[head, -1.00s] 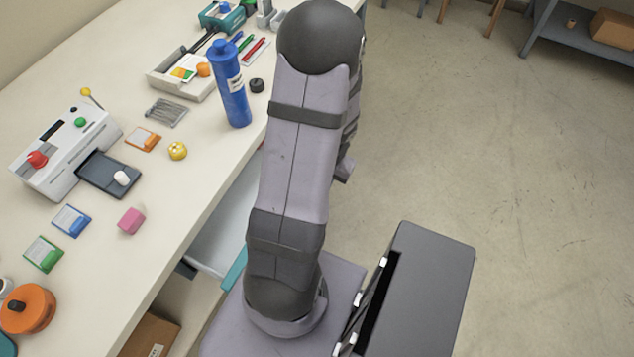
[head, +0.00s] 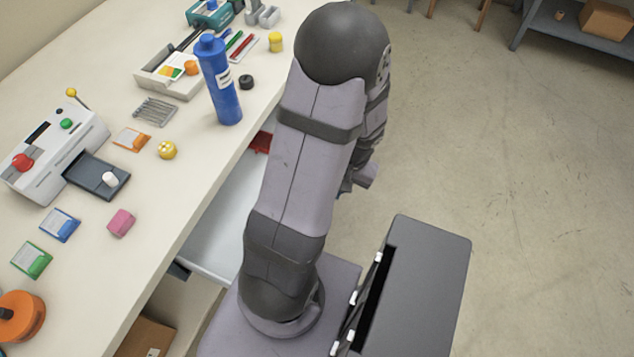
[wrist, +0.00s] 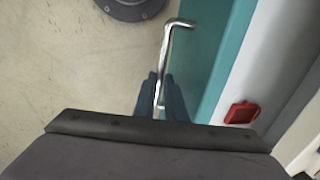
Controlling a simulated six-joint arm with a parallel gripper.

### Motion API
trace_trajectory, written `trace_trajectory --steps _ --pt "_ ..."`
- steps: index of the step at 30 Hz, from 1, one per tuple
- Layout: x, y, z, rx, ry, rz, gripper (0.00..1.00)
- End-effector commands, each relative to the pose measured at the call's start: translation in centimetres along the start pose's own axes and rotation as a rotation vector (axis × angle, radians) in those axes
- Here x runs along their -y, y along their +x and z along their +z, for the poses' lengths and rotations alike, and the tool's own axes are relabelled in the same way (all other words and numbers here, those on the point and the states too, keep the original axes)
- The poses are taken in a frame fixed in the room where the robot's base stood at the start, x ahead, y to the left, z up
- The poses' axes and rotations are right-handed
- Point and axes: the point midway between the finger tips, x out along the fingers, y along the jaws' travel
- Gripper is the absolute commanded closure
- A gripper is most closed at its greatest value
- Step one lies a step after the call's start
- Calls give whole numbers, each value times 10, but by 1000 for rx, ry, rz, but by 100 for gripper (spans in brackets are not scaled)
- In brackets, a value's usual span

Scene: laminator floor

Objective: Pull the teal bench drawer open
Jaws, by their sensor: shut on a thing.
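The bench drawer (head: 213,245) stands pulled out from under the bench top, its pale inside showing in the head view between the bench edge and my arm. In the wrist view its teal front (wrist: 208,50) runs down the middle right, with a bent metal bar handle (wrist: 168,48) on it. My gripper (wrist: 161,98) has its two dark fingers on either side of the handle bar, shut on it. In the head view my arm hides the gripper, the handle and the drawer front.
A red item (wrist: 242,113) lies in the drawer. The bench top (head: 200,180) holds a blue bottle (head: 219,85), a white machine (head: 55,155) and several small things. A cardboard box (head: 147,337) is under the bench. The floor (head: 500,150) at the right is open.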

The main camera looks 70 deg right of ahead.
Motion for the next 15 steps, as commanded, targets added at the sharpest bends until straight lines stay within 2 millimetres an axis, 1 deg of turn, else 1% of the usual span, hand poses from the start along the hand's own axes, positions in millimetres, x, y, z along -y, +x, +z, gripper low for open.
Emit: trace_trajectory --steps 1,3,6,10,15 --pt "-13 -1 -2 -6 8 1 100" --pt "-28 -4 -2 -7 9 2 100" --pt "-46 -8 -1 -6 7 2 100" --pt "-59 -12 -1 -5 2 2 100" --pt "-62 -13 0 -4 -1 2 100"
